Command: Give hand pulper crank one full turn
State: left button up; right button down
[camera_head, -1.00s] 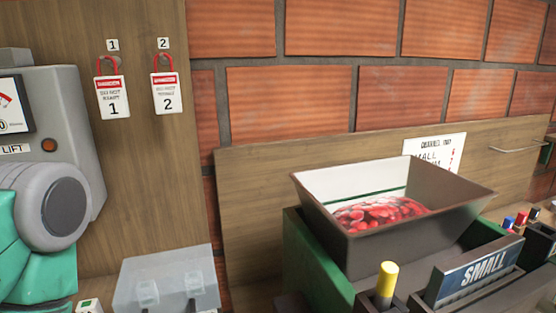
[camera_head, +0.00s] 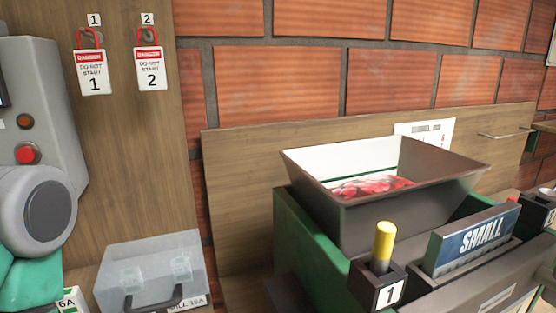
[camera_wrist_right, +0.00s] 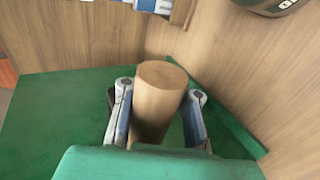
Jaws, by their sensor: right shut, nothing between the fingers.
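A light wooden cylinder (camera_wrist_right: 160,95), which looks like a crank handle, stands upright in the right wrist view. My right gripper (camera_wrist_right: 158,122) is at it, with grey-blue finger parts showing on its left and right sides. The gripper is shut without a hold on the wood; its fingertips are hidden. The rest of the crank cannot be seen. In the head view a dark hopper (camera_head: 418,205) with red fruit (camera_head: 370,186) inside sits on a green body (camera_head: 315,240). I cannot tell whether this is the hand pulper. My left gripper is not in view.
A yellow-topped lever (camera_head: 384,243) rises beside the "SMALL" sign (camera_head: 480,240). A clear box (camera_head: 150,270) stands left of the hopper. Tags 1 (camera_head: 94,73) and 2 (camera_head: 150,69) hang on the wooden panel. Green surface (camera_wrist_right: 50,125) and wooden walls (camera_wrist_right: 255,70) surround the handle.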

jog(key=c, duration=2.3)
grip_release()
jog(key=shift+r, duration=0.1)
jog(key=o, duration=1.4)
jog(key=shift+s, duration=0.1)
jog(key=p+v, duration=0.5)
jog(key=v, duration=0.5)
